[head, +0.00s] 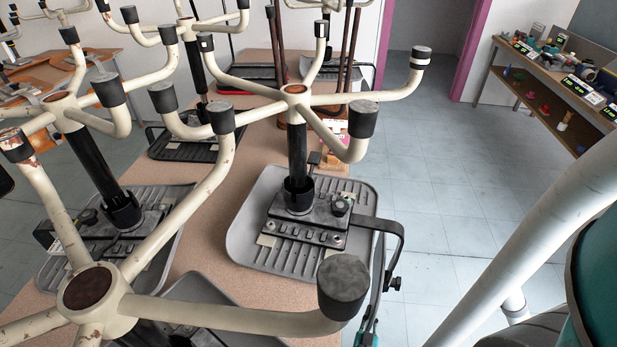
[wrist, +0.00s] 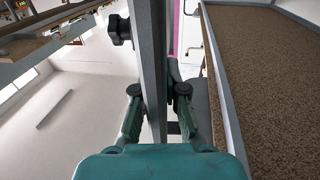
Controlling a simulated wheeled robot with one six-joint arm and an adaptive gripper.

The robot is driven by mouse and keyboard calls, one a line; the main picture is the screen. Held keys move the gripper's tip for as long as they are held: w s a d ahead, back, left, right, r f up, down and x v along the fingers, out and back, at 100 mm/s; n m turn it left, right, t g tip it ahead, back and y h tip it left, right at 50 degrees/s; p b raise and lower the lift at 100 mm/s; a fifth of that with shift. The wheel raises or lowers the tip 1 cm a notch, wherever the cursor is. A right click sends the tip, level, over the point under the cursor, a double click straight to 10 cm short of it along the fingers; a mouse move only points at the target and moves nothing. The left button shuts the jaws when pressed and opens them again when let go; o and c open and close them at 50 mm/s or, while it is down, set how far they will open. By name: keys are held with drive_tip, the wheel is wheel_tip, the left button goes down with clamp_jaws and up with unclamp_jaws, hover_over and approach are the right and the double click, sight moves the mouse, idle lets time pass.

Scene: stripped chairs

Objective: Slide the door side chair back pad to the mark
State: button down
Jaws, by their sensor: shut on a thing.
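An upside-down chair (head: 296,140) with a cream star base stands on the table, its grey seat shell (head: 250,240) below. A dark back bar (head: 398,240) bends out from its right side and down past the table edge, with a black knob (head: 395,283) on it. My teal gripper (head: 366,335) is low beside this bar, partly cut off by the frame. In the wrist view its two fingers (wrist: 158,95) are shut on a long grey bar (wrist: 147,50), with a black knob (wrist: 119,29) further along it. I cannot make out the pad itself or a mark.
Other upturned chairs crowd the table (head: 200,262), one base (head: 90,290) close in front. A shelf table (head: 540,90) with small items stands at the right. The tiled floor (head: 440,200) between is clear. A brown speckled surface (wrist: 270,80) lies right of the bar.

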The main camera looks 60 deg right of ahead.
sight(373, 310)
drive_tip(key=shift+r, duration=1.85)
drive_tip(key=c, duration=0.9)
unclamp_jaws()
